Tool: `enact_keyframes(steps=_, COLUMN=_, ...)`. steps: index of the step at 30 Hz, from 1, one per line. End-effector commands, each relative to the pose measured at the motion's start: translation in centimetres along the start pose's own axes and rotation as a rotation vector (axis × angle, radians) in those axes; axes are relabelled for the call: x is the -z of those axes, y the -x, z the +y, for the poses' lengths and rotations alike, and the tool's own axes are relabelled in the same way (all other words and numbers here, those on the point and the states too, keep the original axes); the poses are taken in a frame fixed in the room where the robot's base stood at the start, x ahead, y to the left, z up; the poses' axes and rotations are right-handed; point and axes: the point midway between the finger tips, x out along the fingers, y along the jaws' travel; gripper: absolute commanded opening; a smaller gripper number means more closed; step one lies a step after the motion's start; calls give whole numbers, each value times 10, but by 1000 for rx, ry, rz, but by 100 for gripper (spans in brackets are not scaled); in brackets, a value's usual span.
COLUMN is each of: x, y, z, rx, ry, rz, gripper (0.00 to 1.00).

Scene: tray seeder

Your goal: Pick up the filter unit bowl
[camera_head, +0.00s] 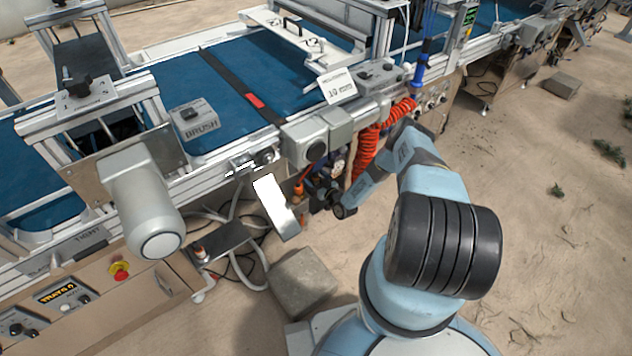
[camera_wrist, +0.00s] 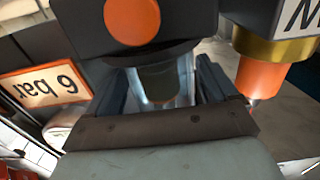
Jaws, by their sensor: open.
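The filter unit (camera_wrist: 140,30) fills the top of the wrist view, a dark body with a round orange disc on its front. Its bowl (camera_wrist: 160,82), greyish with a darker bottom, hangs below the body. My gripper (camera_wrist: 162,92) is open, with one finger on each side of the bowl. The bowl appears between the fingers; whether either finger touches it I cannot tell. In the head view my gripper end is small and dark beside the machine's side, and the bowl cannot be made out there.
An orange part with a brass collar (camera_wrist: 262,72) sits close right of the fingers. An orange-framed "6 bar" sign (camera_wrist: 45,85) is at left. In the head view, a red coiled hose (camera_head: 368,150) hangs beside my wrist and a grey block (camera_head: 302,283) lies on the ground.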

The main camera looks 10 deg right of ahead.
Motion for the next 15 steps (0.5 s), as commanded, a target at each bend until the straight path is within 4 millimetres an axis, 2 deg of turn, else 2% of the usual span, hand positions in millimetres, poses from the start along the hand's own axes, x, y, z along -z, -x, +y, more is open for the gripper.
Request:
enact_keyframes(steps=6, x=0, y=-1, z=0, rx=0, ry=-1, rz=-1, gripper=85)
enact_keyframes(steps=15, x=0, y=-1, z=0, rx=1, ry=0, rz=-1, gripper=56)
